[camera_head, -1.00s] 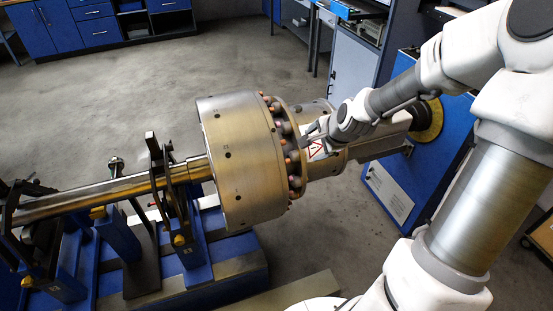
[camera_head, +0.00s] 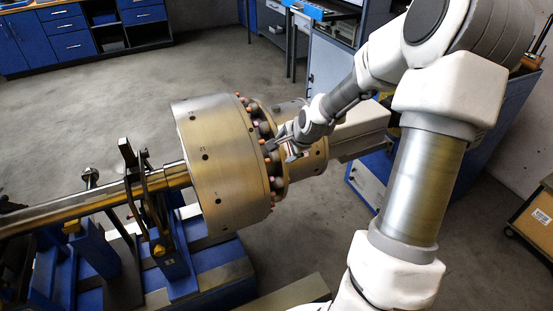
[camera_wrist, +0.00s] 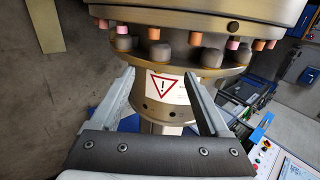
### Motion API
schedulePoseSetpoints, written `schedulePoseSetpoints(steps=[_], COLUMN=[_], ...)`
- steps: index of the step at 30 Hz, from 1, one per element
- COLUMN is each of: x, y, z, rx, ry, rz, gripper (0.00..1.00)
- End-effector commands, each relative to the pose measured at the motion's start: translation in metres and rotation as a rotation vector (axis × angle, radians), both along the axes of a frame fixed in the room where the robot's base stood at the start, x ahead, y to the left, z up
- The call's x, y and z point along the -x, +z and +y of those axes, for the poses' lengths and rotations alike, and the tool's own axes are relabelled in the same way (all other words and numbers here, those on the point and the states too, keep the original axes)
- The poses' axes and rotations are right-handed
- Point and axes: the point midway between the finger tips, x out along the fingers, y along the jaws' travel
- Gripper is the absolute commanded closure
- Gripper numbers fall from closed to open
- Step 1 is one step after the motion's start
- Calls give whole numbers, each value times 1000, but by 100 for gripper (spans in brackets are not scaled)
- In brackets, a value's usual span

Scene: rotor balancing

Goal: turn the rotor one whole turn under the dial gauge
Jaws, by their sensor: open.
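The rotor (camera_head: 222,165) is a large brass-coloured drum on a horizontal shaft (camera_head: 95,203), with dark holes around its rim. Its flange carries a ring of dark and copper-tipped bolts, seen close up in the wrist view along the rotor (camera_wrist: 205,12). My gripper (camera_head: 284,147) is at the flange's right side. In the wrist view my gripper (camera_wrist: 160,76) is open, its two fingers pointing at the bolts with nothing between them. A hub with a red warning triangle (camera_wrist: 163,86) shows beyond the fingers. A small round head (camera_head: 90,177) beside the shaft may be the dial gauge; its face is not readable.
A blue stand (camera_head: 168,255) with dark upright brackets bears the shaft at lower left. A grey housing (camera_head: 360,128) continues the rotor line to the right. Blue cabinets (camera_head: 75,27) stand at the back. The concrete floor between is clear.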

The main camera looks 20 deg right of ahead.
Motion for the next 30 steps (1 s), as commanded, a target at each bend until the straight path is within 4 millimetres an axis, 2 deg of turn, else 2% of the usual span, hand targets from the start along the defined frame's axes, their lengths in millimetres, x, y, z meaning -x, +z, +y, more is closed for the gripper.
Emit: schedulePoseSetpoints(steps=[1,9,15,28,29,30], x=[-6,-35,-53,-59,-59,-59], y=[-10,-48,-68,-76,-76,-76], z=[2,1,0,0,0,0], rx=[1,0,0,1,1,1], ry=[4,3,2,0,0,0], rz=[1,2,0,0,0,0], gripper=[21,21,21,21,23,30])
